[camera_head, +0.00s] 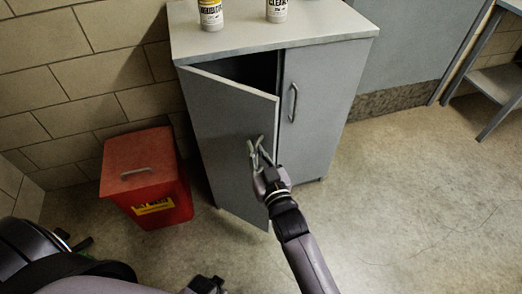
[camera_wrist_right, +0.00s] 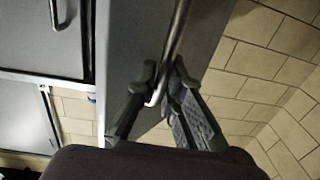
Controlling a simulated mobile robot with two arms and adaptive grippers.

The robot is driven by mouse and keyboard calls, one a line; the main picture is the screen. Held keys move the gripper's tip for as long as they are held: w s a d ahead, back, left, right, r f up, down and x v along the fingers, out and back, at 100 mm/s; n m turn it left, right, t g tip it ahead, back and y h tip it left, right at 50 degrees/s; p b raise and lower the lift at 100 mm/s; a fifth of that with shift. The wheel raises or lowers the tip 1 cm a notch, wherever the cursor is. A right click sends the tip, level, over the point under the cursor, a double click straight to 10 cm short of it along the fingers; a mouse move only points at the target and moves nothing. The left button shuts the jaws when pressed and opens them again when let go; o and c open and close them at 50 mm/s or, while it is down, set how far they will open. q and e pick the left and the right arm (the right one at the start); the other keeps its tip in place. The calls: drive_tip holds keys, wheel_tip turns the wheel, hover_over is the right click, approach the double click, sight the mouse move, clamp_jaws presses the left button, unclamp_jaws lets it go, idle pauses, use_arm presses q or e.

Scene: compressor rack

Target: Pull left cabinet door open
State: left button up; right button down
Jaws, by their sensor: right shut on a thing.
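The grey cabinet has a left door (camera_head: 222,130) that stands partly open, its free edge swung out toward me with a dark gap behind its top. My right gripper (camera_head: 260,152) is at the left door's handle, near the free edge. In the right wrist view the right gripper (camera_wrist_right: 160,88) is shut on the bar handle (camera_wrist_right: 178,42), which passes between its fingers. The right door (camera_head: 318,105) is closed and has its own bar handle (camera_head: 293,102). My left gripper (camera_head: 205,286) is partly visible at the bottom edge, its fingers cut off by the frame.
A red waste bin (camera_head: 145,178) with a yellow label stands on the floor left of the cabinet, close to it. Two bottles (camera_head: 211,14) stand on the cabinet top (camera_head: 260,35). A grey metal table (camera_head: 497,85) is at the far right. The floor (camera_head: 420,200) right of the cabinet is clear.

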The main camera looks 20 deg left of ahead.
drive_tip(key=c, duration=1.7)
unclamp_jaws()
drive_tip(key=shift+s+d, duration=0.1)
drive_tip(key=v, duration=1.1)
drive_tip(key=shift+s+d, duration=0.3)
